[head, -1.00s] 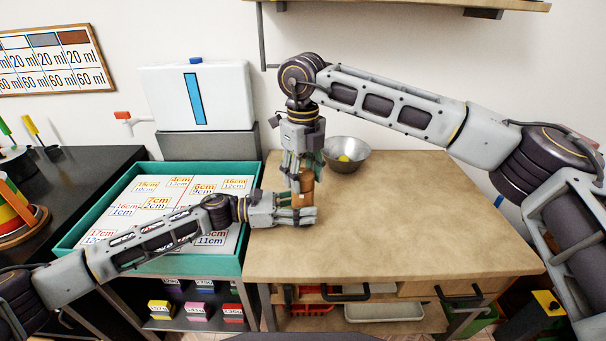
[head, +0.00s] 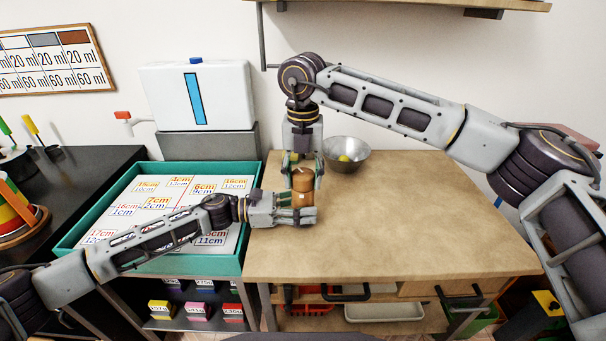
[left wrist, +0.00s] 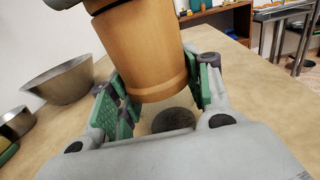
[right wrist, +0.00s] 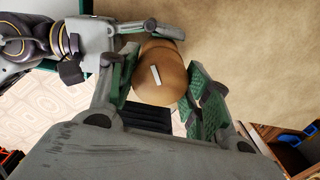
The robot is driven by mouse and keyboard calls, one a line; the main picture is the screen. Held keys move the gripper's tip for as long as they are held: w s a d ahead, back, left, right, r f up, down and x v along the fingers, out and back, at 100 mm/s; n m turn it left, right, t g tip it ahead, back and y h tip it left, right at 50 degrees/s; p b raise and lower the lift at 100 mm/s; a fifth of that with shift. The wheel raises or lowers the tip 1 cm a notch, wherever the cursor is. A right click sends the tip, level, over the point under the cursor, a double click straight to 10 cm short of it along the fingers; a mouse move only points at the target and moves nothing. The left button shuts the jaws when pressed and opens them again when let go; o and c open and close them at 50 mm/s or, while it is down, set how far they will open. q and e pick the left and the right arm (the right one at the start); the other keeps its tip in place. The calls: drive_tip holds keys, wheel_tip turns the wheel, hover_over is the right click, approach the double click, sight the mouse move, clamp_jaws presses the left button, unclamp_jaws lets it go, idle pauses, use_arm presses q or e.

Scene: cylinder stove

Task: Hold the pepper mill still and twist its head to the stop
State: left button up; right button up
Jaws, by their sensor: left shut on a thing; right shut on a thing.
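My right gripper (head: 303,172) comes from above, shut on the mill's head (right wrist: 160,82). In the right wrist view the head's round top carries a short white mark, with green pads on either side. A dark round patch shows below the body in the left wrist view; I cannot tell what it is.
A green-rimmed tray (head: 250,240) with number cards lies to the left. The right part of the table (head: 420,215) is clear.

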sight(303, 173)
drive_tip(key=shift+m, duration=0.6)
drive_tip(key=o, duration=1)
drive_tip(key=shift+o, duration=0.2)
drive_tip(key=shift+r, duration=0.15)
wheel_tip(303, 173, up, 12)
idle(0.4)
